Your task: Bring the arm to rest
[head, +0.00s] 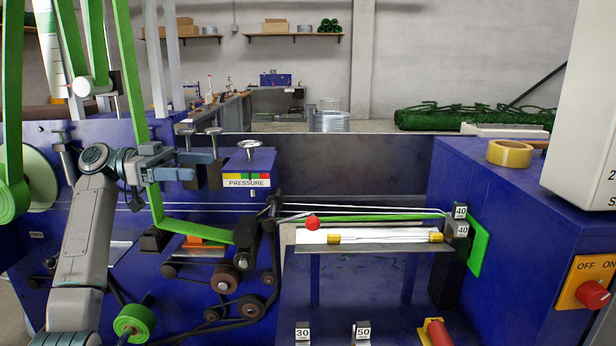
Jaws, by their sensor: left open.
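My left arm rises from the lower left in the head view. Its gripper (203,170) is open, with its two blue-grey fingers pointing right. It is in front of the blue machine (400,158), left of the PRESSURE box (248,169). No object is visible between the fingers. A green strip (135,82) comes down close to the gripper's base; I cannot tell whether they touch. My right gripper is out of view.
White wires (365,206) run right to blocks marked 40 (460,212). A tray (370,247) holds pale rods below a red ball (312,222). Yellow tape (509,153) lies on the right cabinet, above a red OFF/ON knob (593,294). Rollers (224,282) sit below the gripper.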

